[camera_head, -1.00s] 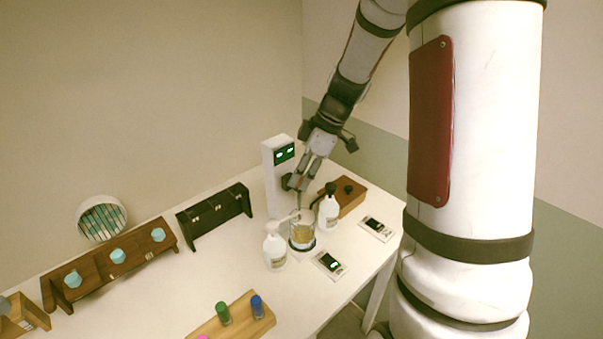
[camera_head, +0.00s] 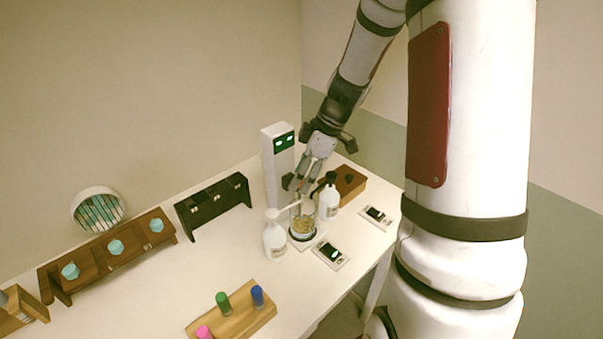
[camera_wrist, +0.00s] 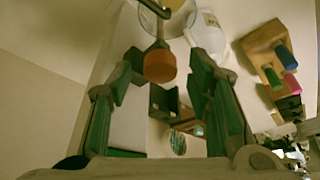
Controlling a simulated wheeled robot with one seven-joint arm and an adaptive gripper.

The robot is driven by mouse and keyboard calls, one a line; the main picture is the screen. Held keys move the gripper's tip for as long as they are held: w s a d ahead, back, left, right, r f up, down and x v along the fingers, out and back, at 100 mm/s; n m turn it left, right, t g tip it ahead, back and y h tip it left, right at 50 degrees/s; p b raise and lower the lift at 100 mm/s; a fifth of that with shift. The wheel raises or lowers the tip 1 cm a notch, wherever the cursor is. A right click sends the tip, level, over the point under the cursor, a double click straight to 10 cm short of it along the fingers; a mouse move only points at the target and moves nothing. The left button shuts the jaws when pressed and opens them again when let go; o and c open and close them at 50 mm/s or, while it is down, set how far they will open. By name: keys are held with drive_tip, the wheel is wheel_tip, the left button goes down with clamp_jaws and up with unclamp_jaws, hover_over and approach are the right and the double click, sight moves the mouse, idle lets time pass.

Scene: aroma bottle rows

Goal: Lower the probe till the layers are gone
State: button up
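A clear beaker (camera_head: 303,226) with yellowish liquid stands on a small dark-rimmed plate; its rim shows at the top of the wrist view (camera_wrist: 178,14). My gripper (camera_head: 304,184) is above the beaker, pointing down. In the wrist view, its fingertips flank the orange round top of the probe (camera_wrist: 160,66), and their dark pads appear to meet its sides. A thin dark stem runs from it toward the beaker. The probe's lower end and any layers in the liquid are too small to make out.
A white column (camera_head: 277,165) with a green display stands behind the beaker. Small display devices (camera_head: 330,254) (camera_head: 377,216) lie in front.

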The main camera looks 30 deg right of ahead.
drive_tip(key=v, duration=1.2)
drive_tip(key=shift+c, duration=0.2)
